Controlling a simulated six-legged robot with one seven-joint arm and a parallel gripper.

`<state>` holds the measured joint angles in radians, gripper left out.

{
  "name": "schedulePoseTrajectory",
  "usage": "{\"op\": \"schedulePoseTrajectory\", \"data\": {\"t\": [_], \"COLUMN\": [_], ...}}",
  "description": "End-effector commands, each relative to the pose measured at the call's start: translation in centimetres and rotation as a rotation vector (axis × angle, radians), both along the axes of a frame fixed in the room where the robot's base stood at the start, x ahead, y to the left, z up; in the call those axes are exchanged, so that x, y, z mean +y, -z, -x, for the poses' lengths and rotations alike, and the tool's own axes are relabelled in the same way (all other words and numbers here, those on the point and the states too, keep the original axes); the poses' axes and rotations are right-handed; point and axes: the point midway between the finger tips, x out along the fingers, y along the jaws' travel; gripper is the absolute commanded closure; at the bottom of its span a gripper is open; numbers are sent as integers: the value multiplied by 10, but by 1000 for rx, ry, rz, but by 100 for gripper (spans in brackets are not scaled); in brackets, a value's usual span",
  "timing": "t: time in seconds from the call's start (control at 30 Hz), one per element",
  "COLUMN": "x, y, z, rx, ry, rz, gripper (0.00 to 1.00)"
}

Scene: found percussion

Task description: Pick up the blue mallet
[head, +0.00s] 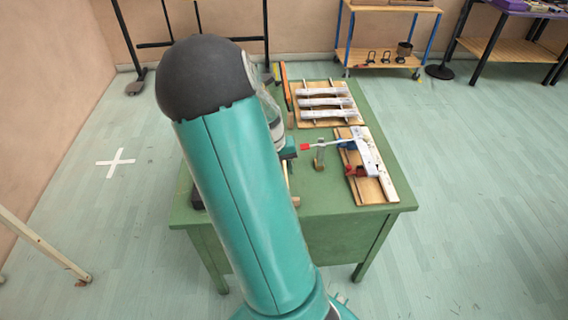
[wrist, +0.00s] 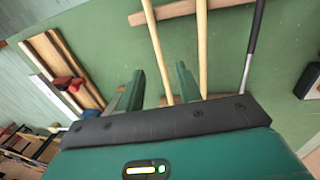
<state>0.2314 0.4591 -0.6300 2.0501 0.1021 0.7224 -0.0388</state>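My gripper (wrist: 158,80) is open in the wrist view, its two green fingers apart above the green table. A pale wooden stick (wrist: 155,40) passes between or just beneath the fingers. A second wooden stick (wrist: 202,45) lies right of the fingers, and a grey rod with a black grip (wrist: 250,50) farther right. The ends of these sticks are hidden or out of frame, so I cannot tell which belongs to the blue mallet. A blue piece (head: 347,145) sits by the near board in the head view, with a pale rod and red tip (head: 305,147) to its left.
The green table (head: 330,200) holds a far wooden board with grey bars (head: 325,102) and a near board (head: 370,190) with a red piece (head: 355,171). A wooden crosspiece (wrist: 180,10) lies under the sticks. A shelf cart (head: 388,62) stands behind. Open floor surrounds the table.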

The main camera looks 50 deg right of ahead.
Motion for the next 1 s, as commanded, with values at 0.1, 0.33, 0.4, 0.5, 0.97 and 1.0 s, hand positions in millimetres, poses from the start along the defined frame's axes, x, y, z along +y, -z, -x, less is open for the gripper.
{"op": "schedulePoseTrajectory", "data": {"t": [0.1,0.33,0.4,0.5,0.97,1.0], "x": [-1,-8,-9,-11,-10,-10], "y": [8,38,48,55,57,57], "z": [0,3,4,5,5,5], "rx": [1,3,2,1,-2,-2], "ry": [1,3,3,1,1,1], "rz": [-1,-1,-1,-1,0,0], "gripper": [65,65,65,65,100,100]}}
